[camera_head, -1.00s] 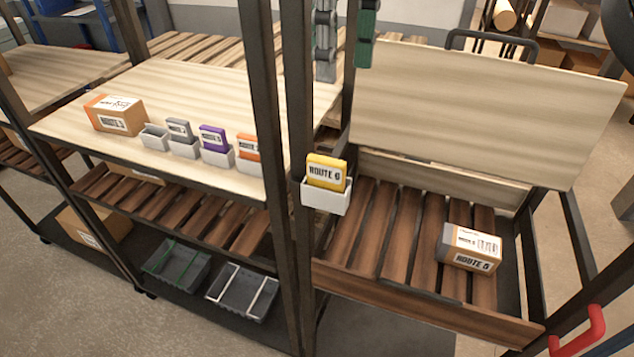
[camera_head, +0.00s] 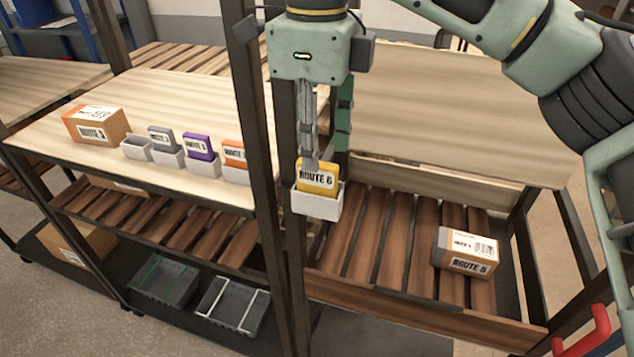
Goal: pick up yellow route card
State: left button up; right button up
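The yellow route card (camera_head: 317,180), marked "ROUTE 6", stands upright in a small white holder (camera_head: 317,203) on the rack post. My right gripper (camera_head: 311,160) points down from above, with its fingertips at the card's top edge. The fingers are seen nearly edge-on, so I cannot tell whether they are open or shut, or whether they touch the card. My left gripper is not in view.
On the wooden shelf (camera_head: 170,92) at left stand a cardboard box (camera_head: 97,125) and grey, purple and orange cards in white holders. A grey-and-orange box (camera_head: 465,251) lies on the slatted rack at right. Dark posts (camera_head: 262,150) stand close beside the holder.

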aim_at(317, 187)
notch_tip(317, 187, down, 4)
jog(key=shift+r+p, duration=0.25)
jog(key=shift+p, duration=0.25)
jog(key=shift+w+f, duration=0.1)
jog(key=shift+f, duration=0.25)
jog(key=shift+c, duration=0.4)
jog(key=shift+r, duration=0.1)
jog(key=shift+c, duration=0.9)
grip_shut()
